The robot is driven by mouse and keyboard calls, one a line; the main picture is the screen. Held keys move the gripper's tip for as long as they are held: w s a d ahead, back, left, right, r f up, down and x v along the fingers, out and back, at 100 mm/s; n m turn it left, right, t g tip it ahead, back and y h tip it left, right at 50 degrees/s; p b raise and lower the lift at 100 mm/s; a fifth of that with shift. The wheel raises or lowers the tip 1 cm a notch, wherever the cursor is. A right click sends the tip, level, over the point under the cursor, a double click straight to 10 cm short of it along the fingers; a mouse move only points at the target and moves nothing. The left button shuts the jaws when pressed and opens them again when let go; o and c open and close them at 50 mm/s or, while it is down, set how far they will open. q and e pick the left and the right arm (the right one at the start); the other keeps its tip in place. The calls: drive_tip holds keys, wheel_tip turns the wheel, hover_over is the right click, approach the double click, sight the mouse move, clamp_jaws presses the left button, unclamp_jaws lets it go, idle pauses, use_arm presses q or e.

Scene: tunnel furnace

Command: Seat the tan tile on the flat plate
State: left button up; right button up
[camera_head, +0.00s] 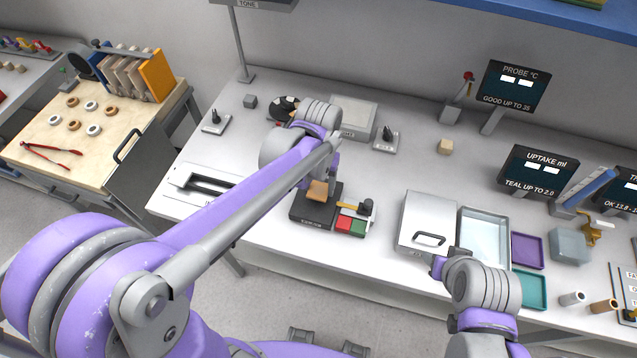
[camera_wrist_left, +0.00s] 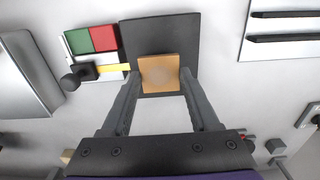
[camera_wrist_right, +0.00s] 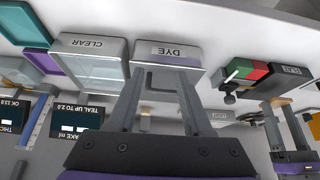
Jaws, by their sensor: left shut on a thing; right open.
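The tan tile (camera_head: 317,191) is over the dark flat plate (camera_head: 323,212) at the middle front of the bench. My left gripper (camera_wrist_left: 161,75) is shut on the tile (camera_wrist_left: 159,73), gripping its two side edges from above. The tile covers part of the plate (camera_wrist_left: 172,32) in the left wrist view. I cannot tell whether its underside touches the plate. My right gripper (camera_wrist_right: 160,72) is open and empty, near the handle of the grey box in the head view.
A gauge with red and green fields (camera_head: 350,225) and a black knob adjoins the plate. The grey DYE box (camera_head: 428,218), clear tray (camera_head: 484,235), purple tray (camera_head: 527,250) and teal tray (camera_head: 529,289) stand to the right. A slotted white block (camera_head: 202,188) lies left.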

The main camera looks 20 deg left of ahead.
sight(319, 190)
drive_tip(key=shift+s+f, duration=0.1)
use_arm(q)
drive_tip(key=shift+f, duration=0.1)
drive_tip(key=shift+f+b, duration=0.75)
drive_tip(key=shift+f, duration=0.35)
use_arm(e)
drive_tip(key=shift+s+f, duration=0.25)
drive_tip(key=shift+f, duration=0.3)
drive_tip(key=shift+s+f, duration=0.2)
drive_tip(key=shift+f, duration=0.3)
use_arm(q)
drive_tip(key=shift+f, duration=0.45)
use_arm(e)
drive_tip(key=shift+s+f, duration=0.1)
drive_tip(key=shift+f, duration=0.25)
use_arm(q)
drive_tip(key=o, duration=1.4)
drive_tip(key=shift+o, duration=0.2)
drive_tip(key=shift+r, duration=0.1)
wheel_tip(319, 190, up, 11)
drive_tip(key=shift+f, duration=0.1)
use_arm(e)
drive_tip(key=shift+w+r, duration=0.2)
drive_tip(key=shift+r, duration=0.35)
